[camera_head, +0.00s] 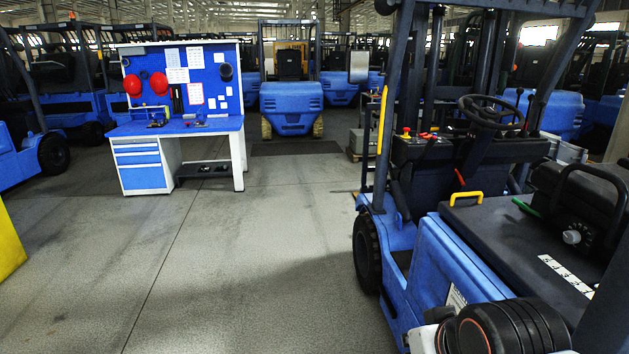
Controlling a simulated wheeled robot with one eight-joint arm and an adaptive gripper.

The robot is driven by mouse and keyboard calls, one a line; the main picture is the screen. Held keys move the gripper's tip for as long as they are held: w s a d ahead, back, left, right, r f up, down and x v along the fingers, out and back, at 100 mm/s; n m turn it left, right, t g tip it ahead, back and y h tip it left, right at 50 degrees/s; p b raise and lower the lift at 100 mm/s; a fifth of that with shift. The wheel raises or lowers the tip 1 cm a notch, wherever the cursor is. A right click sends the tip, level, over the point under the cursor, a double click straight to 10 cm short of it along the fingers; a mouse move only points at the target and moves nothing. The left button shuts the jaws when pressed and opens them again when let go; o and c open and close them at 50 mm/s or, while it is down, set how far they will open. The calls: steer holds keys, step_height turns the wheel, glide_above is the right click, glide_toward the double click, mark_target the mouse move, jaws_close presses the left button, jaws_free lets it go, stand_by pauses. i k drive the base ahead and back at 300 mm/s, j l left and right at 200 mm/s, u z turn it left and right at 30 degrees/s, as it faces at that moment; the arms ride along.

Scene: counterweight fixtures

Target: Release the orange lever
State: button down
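A blue forklift (440,262) stands close on the right, with its open cab facing me. A small red-orange lever (460,177) sticks up at a tilt below the steering wheel (493,112), against the dark front panel. It is small in the picture, and its base and exact setting cannot be made out. Other small red-orange parts (427,136) sit on the dash, beside a red knob (406,131); I cannot tell whether one of these is a lever.
A yellow handle (467,196) and a green lever (526,208) lie by the black seat area. The forklift's dark posts (398,90) frame the cab. A blue workbench (215,126) stands at the back left. The grey floor (245,270) between is clear.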

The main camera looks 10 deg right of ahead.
mark_target(455, 168)
steer(key=i+j+z, duration=0.2)
steer(key=i, duration=0.25)
steer(key=i+z, duration=0.25)
steer(key=i, duration=0.2)
steer(key=i+j+z, duration=0.2)
steer(key=i, duration=0.25)
steer(key=i+j+z, duration=0.2)
steer(key=i+j, duration=0.2)
steer(key=i+j+z, duration=0.75)
steer(key=j+z, duration=0.25)
steer(key=i+j+z, duration=0.3)
steer(key=i+j, duration=0.3)
steer(key=j, duration=0.2)
